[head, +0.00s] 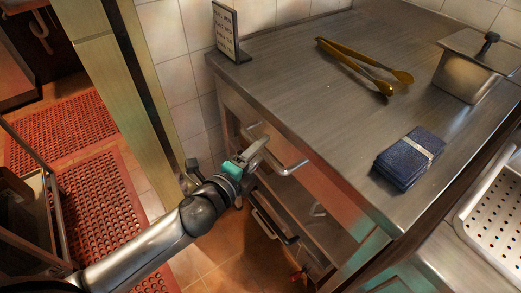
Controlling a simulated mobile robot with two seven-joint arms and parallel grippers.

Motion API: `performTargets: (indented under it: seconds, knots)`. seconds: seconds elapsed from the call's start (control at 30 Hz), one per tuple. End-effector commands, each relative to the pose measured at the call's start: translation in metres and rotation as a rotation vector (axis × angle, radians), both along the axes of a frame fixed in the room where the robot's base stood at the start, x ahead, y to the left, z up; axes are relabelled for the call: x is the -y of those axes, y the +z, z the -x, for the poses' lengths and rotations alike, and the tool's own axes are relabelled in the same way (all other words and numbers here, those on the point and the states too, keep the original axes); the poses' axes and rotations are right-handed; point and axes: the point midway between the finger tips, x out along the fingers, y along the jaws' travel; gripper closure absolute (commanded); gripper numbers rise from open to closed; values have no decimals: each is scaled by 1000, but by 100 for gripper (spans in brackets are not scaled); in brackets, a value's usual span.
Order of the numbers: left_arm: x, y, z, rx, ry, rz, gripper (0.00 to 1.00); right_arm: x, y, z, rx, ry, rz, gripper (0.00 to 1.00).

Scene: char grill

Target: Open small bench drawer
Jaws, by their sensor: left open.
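The steel bench (290,85) stands at the centre and right, with its drawer side facing the lower left. A curved metal bar handle (291,168) sits on the upper drawer front below the bench top. My left gripper (257,150) is open and reaches in from the lower left. Its fingers are at the left part of this handle; I cannot tell whether they touch it or lie around it. The gripper partly hides the handle and the drawer front. I cannot tell how far the drawer is out. My right gripper is not in view.
More handles show lower down, one of them dark (273,229). On the bench top are yellow tongs (358,66), a folded blue cloth (404,163), a lidded steel container (467,75) and a small sign (225,32). A post (110,75) stands left of the bench.

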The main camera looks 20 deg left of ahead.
Motion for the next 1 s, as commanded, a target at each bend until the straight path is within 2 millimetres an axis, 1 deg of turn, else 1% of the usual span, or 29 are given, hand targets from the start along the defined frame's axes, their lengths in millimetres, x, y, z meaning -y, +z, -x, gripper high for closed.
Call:
performTargets:
  seconds: [0.2,0.43,0.87,0.9,1.0]
  knots:
    - [2,-1,-6,-1,0,-1,48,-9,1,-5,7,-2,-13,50]
    - [2,-1,-6,0,0,-1,49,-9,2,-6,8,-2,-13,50]
    - [2,-1,-6,0,0,-1,98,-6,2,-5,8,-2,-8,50]
    - [2,-1,-6,0,0,-1,100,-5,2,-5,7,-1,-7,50]
    - [2,-1,-6,-1,0,-1,100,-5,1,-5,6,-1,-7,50]
